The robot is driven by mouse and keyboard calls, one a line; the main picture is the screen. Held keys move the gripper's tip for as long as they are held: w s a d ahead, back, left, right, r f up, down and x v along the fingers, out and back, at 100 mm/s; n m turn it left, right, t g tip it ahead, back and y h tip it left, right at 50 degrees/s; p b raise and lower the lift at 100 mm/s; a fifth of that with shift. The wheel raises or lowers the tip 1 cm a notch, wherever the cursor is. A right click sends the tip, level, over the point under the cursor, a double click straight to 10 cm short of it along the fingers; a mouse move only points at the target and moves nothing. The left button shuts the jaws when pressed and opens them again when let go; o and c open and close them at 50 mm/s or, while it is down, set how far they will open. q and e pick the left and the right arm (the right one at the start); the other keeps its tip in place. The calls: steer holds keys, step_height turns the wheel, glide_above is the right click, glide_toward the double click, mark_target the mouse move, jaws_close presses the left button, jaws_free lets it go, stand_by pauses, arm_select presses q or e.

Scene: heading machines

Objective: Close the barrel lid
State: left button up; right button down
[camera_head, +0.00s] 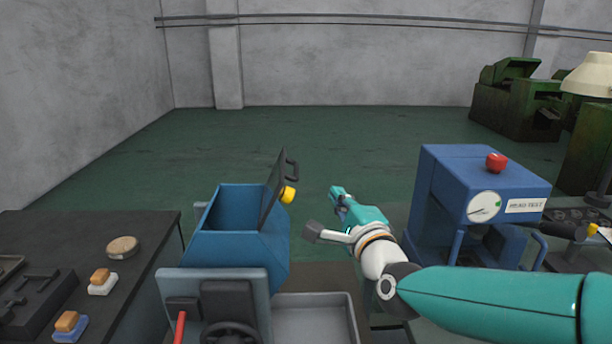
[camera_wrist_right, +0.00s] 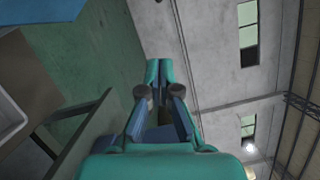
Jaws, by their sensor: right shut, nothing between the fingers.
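The blue barrel (camera_head: 237,249) stands left of centre in the head view, with its top open. My left gripper is not in view.
A blue test machine (camera_head: 437,202) with a red button and gauge stands right of my right arm. A dark bench (camera_head: 130,266) with small blocks is at left. Green machines (camera_head: 520,103) stand far right.

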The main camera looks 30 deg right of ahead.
steer(key=w+a+r+p, duration=0.1)
steer(key=w+p, duration=0.2)
steer(key=w, duration=0.4)
steer(key=shift+w+a+r+p, duration=0.2)
steer(key=shift+a+p, duration=0.15)
steer(key=shift+a, duration=0.05)
steer(key=shift+s+d+r, duration=0.1)
steer(key=shift+r, duration=0.1)
